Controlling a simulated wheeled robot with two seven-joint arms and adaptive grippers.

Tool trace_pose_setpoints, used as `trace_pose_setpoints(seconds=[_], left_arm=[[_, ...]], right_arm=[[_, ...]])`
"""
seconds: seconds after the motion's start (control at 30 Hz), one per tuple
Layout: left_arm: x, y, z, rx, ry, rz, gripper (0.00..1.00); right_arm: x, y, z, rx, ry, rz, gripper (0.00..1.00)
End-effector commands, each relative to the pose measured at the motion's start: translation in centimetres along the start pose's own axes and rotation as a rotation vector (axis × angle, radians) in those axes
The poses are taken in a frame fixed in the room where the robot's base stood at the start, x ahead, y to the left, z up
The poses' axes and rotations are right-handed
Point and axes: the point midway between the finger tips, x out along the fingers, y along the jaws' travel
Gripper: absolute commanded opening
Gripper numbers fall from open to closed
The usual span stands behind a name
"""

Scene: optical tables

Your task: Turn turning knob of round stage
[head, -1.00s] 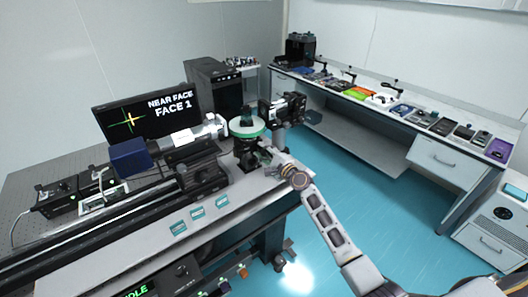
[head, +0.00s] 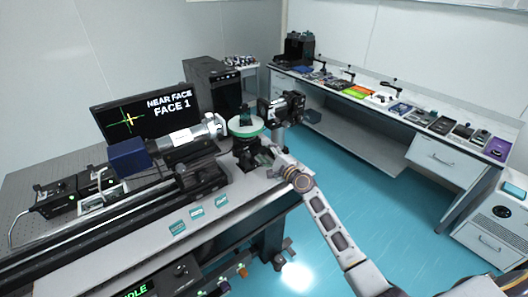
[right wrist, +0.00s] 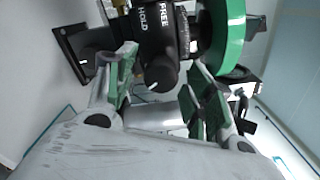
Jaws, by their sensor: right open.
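The round stage (head: 246,126) has a green-rimmed top on a black base, at the table's right end. In the right wrist view its green rim (right wrist: 228,40) fills the upper right. The black turning knob (right wrist: 161,72) has a white mark and sits below the words HOLD and FREE. My right gripper (right wrist: 162,62) is open, with one green-padded finger on each side of the knob. I cannot tell whether either pad touches it. In the head view the right gripper (head: 266,157) is beside the stage's base. My left gripper is not in view.
A monitor (head: 145,109) reading NEAR FACE, FACE 1 stands behind the stage. A white cylindrical device (head: 190,134) points at the stage from the left, and a black mounted device (head: 284,108) stands at its right. Small teal labels (head: 197,212) lie along the front edge.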

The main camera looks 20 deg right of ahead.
Motion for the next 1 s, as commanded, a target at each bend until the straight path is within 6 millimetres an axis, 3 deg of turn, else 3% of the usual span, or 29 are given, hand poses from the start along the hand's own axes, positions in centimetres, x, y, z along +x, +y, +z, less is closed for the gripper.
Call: trace_pose_setpoints(seconds=[1.0], left_arm=[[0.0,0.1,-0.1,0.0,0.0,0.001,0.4]], right_arm=[[-9.1,0.1,-0.1,-0.001,0.002,0.002,0.53]])
